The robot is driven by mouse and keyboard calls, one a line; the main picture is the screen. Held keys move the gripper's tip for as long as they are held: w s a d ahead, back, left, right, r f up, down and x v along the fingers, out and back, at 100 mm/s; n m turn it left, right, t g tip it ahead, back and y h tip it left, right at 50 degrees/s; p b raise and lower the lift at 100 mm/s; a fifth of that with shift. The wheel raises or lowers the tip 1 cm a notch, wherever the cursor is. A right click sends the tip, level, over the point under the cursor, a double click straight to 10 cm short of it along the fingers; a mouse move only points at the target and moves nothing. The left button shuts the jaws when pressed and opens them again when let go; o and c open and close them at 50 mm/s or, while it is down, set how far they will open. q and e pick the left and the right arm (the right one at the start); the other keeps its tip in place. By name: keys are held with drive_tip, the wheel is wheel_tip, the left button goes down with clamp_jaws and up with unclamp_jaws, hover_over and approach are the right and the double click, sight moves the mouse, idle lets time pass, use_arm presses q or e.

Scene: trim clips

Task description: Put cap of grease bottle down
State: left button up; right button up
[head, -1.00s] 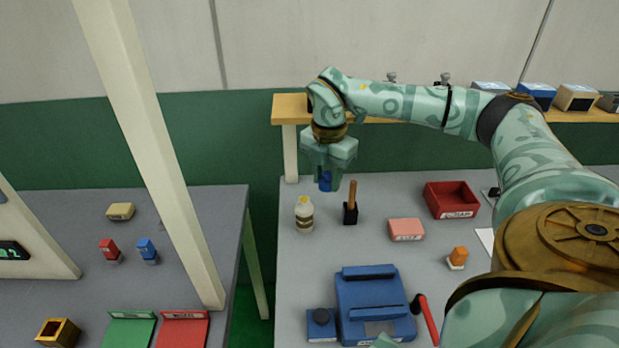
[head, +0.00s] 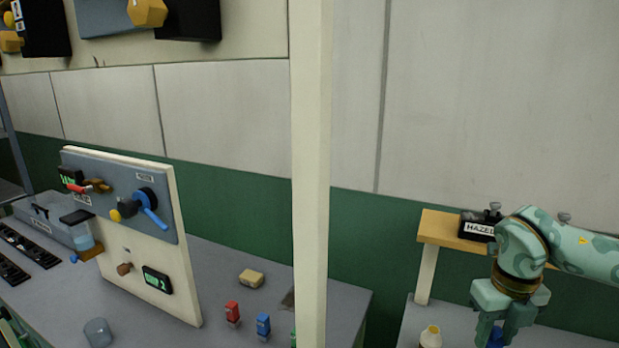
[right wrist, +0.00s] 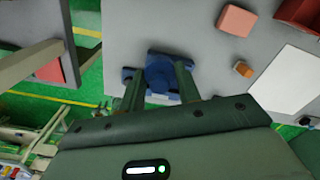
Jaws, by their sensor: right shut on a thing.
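My right gripper (head: 491,338) is at the lower right of the head view, pointing down, shut on the blue cap (head: 496,335). The lower ends of the fingers are near or past the picture's bottom edge. The pale grease bottle (head: 430,338) with a yellowish top stands to the left of the gripper, cut off by the bottom edge. In the right wrist view, blue shows between the two fingers (right wrist: 158,85), over the table's edge. I cannot tell there where the cap ends and any blue thing behind it begins. My left gripper is not in view.
A wooden shelf (head: 447,230) with a labelled dark box stands behind the right arm. A white post (head: 311,150) separates this table from the left one, with its upright panel (head: 150,235). A pink block (right wrist: 237,20) and orange piece (right wrist: 243,69) lie on the right table.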

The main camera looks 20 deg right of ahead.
drive_tip(key=n, duration=0.2)
drive_tip(key=a+n, duration=0.1)
drive_tip(key=shift+f+n, duration=0.2)
drive_tip(key=shift+n, duration=0.2)
drive_tip(key=a+f+n, duration=0.1)
drive_tip(key=a+n, duration=0.9)
drive_tip(key=n, duration=0.7)
drive_tip(key=a+f+n+b, duration=0.1)
drive_tip(key=a+f+n, duration=0.1)
drive_tip(key=a+n, duration=0.8)
drive_tip(key=n, duration=0.7)
drive_tip(key=shift+s+a+n, duration=0.15)
drive_tip(key=shift+s+n, duration=0.15)
drive_tip(key=shift+n, duration=0.1)
